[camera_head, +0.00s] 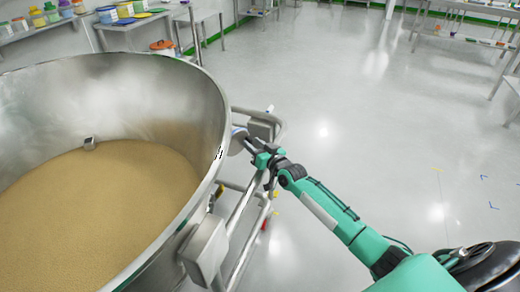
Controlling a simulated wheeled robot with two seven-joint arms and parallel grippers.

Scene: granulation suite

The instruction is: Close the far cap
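My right gripper (250,147) reaches in from the lower right, just outside the rim of the large steel bowl (205,110). Its dark fingers point left at a round, grey-blue disc (237,141), which may be the far cap. The fingertips are at or against the disc's right side. They are too small here to tell whether they grip it or how wide they are apart. My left gripper is not in view.
The bowl holds tan granules (95,205) and a small metal block (89,143). A tubular frame (240,215) with a far grey box (262,125) and a near box (205,248) stands beside the bowl. Open floor (350,120) lies to the right.

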